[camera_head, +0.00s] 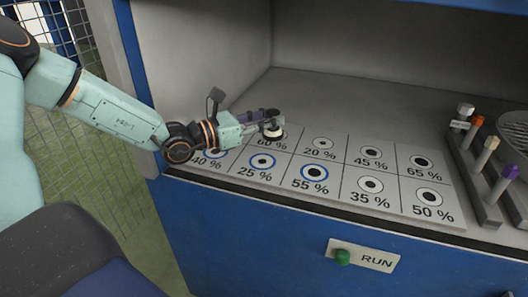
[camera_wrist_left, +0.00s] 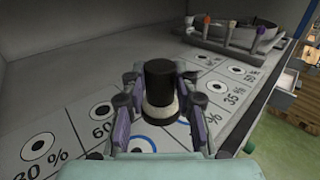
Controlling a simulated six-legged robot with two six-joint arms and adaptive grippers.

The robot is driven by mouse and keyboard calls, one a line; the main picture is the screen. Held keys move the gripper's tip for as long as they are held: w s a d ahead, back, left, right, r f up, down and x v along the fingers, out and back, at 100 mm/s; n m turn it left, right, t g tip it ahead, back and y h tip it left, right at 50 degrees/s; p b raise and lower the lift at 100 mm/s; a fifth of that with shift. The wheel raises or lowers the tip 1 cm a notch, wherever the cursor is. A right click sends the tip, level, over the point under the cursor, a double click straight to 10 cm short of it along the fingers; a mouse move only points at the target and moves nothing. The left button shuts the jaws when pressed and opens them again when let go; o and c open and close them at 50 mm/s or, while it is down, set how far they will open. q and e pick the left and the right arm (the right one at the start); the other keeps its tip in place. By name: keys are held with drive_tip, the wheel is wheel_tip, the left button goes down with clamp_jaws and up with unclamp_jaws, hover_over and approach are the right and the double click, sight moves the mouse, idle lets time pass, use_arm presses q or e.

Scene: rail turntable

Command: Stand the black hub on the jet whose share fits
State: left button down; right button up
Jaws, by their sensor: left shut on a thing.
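My left gripper (camera_head: 272,126) is shut on the black hub (camera_wrist_left: 160,75), an upright black cylinder with a cream lower band. The hub also shows in the head view (camera_head: 272,130), near the 60 % mark. Whether its base touches the panel cannot be told. The pale panel (camera_head: 335,185) carries two rows of ringed jets with printed shares. In the head view I read 60, 20, 45 and 65 % behind, and 40, 25, 55, 35 and 50 % in front. A 30 % jet (camera_wrist_left: 39,146) shows in the wrist view. Blue rings surround the 40, 25 and 55 % jets.
A rack of pegs with orange (camera_head: 477,121), white (camera_head: 491,143) and purple (camera_head: 510,172) tops stands at the right, beside a round grille (camera_head: 515,130). A green RUN button (camera_head: 342,257) is on the blue front. The grey deck behind the panel is clear.

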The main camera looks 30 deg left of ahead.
use_arm(q)
drive_tip(key=a+f, duration=0.1)
drive_tip(key=f, duration=0.1)
drive_tip(key=w+a+f+n+y+b, duration=0.1)
drive_tip(key=f, duration=0.1)
drive_tip(key=w+a+f+y+b, duration=0.1)
drive_tip(key=a+f, duration=0.1)
drive_tip(key=shift+f+t, duration=0.35)
drive_tip(key=shift+t, duration=0.05)
drive_tip(key=shift+a+f+b, duration=0.2)
drive_tip(key=shift+f+b, duration=0.2)
drive_tip(key=shift+f, duration=0.1)
wheel_tip(320, 180, down, 3)
drive_tip(key=shift+d+b, duration=0.15)
drive_tip(key=shift+b, duration=0.5)
drive_tip(key=shift+f, duration=0.25)
drive_tip(key=shift+w, duration=0.1)
